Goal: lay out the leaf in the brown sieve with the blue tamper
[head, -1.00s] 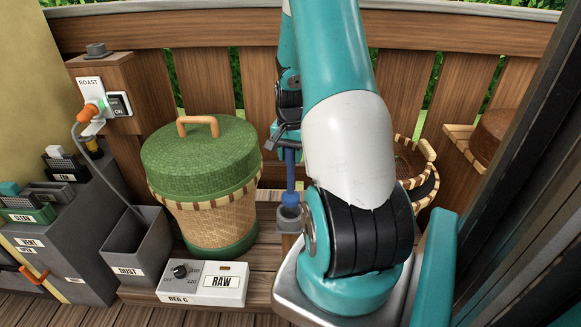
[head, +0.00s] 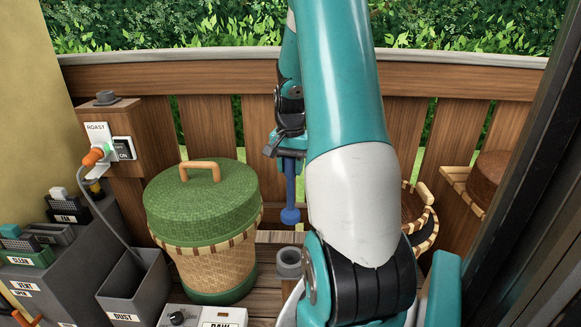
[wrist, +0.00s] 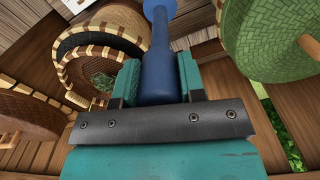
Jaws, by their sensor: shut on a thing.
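My gripper (head: 289,150) is shut on the blue tamper (head: 289,190), which hangs upright, its round foot clear above a small grey holder (head: 288,262). The wrist view shows the tamper (wrist: 160,55) between both fingers (wrist: 158,85). Brown woven vessels with striped rims (wrist: 105,45) lie left of it there. In the head view one such vessel (head: 424,225) is partly hidden behind my arm. I cannot tell for sure which is the brown sieve.
A green-lidded basket (head: 203,205) stands left of the tamper. A grey dust bin (head: 133,290) and a raw-labelled box (head: 222,317) are in front. A brown round thing (head: 495,180) sits on a shelf at right. A wooden railing (head: 230,75) runs behind.

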